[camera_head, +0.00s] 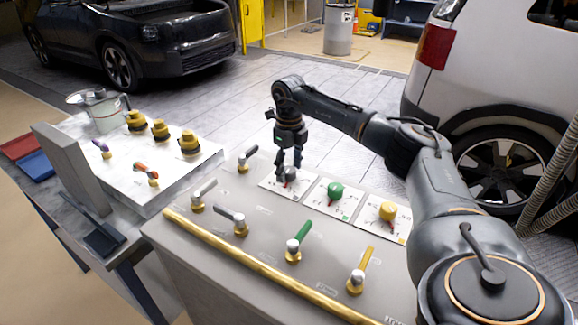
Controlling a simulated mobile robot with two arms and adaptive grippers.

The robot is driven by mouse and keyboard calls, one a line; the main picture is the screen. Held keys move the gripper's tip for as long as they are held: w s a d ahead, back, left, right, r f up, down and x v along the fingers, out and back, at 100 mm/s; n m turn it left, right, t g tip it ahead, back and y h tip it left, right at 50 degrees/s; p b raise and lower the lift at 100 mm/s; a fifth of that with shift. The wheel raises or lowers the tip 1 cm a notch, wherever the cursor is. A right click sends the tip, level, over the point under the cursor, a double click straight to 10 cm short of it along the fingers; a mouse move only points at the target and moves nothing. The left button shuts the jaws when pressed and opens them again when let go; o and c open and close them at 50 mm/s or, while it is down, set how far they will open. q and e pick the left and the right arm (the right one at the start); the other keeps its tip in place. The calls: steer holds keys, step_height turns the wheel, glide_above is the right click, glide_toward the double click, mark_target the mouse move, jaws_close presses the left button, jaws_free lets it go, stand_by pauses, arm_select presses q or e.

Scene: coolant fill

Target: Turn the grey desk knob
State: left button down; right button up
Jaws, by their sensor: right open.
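The grey desk knob (290,174) sits on a white dial plate (275,186) at the far side of the grey desk. It is small and partly hidden by my right gripper. My right gripper (288,168) points down over this knob, with its open fingers at or around it. I cannot tell whether the fingers touch it. A green knob (336,190) and a yellow knob (388,211) stand on their own plates to the right. My left gripper is not in view.
Levers with grey, green (299,241) and yellow (361,270) handles stand on the desk in front of the knobs. A yellow rail (255,262) runs along the near edge. A white board (135,165) with yellow caps and a jug (103,110) is at left.

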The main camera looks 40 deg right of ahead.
steer(key=shift+f, duration=0.1)
steer(key=c, duration=1.2)
steer(key=shift+m, duration=0.4)
steer(key=shift+r+m+p, duration=0.2)
steer(key=shift+m+p, duration=0.65)
steer(key=shift+m, duration=0.05)
steer(key=m+p, duration=0.1)
steer(key=m, duration=0.1)
steer(key=shift+m, duration=0.4)
steer(key=m+p, duration=0.2)
steer(key=m, duration=0.3)
steer(key=shift+f+m, duration=0.1)
steer(key=shift+m, duration=0.2)
